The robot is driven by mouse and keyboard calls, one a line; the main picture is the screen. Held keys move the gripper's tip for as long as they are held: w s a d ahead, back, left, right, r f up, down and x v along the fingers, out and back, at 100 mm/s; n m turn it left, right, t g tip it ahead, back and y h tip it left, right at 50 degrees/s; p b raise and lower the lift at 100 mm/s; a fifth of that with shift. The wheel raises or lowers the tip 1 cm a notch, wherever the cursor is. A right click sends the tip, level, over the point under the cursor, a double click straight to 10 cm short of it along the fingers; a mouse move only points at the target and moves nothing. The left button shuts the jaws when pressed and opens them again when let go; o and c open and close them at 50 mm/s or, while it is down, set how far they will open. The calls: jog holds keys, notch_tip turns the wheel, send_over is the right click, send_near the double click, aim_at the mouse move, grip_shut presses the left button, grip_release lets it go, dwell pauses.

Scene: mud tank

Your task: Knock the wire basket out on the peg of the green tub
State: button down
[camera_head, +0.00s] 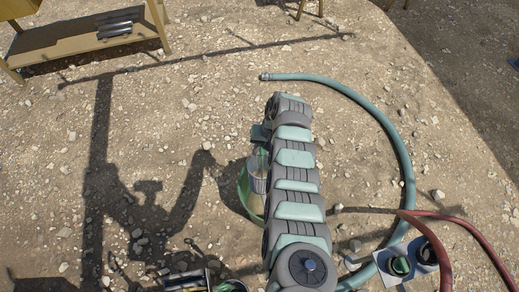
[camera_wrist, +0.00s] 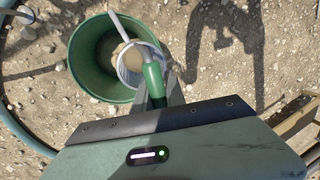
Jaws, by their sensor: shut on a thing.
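The green tub (camera_wrist: 79,62) stands on the ground in the wrist view; in the head view my arm hides part of it (camera_head: 243,192). The wire basket (camera_wrist: 127,72), a pale round mesh cup with sandy stuff inside, is over the tub's right side. It also shows in the head view (camera_head: 257,184), beside my arm. My gripper (camera_wrist: 162,96) is shut on the basket's green handle (camera_wrist: 153,80). A pale thin rod (camera_wrist: 117,24) runs from the tub's far rim to the basket; I cannot tell whether it is the peg or whether they touch.
A teal hose (camera_head: 392,130) curves around the right side, and a red hose (camera_head: 465,225) crosses lower right. Small dark containers (camera_head: 400,265) stand at lower right. A yellow bench (camera_head: 80,45) with dark rods is far left. Stony ground left of the tub is mostly clear.

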notch_tip(320, 180, down, 3)
jog(key=shift+r+b, duration=0.1)
jog(key=shift+b, duration=1.1)
jog(key=shift+r, duration=0.1)
dwell(0.4)
notch_tip(320, 180, up, 9)
jog(key=p, duration=0.8)
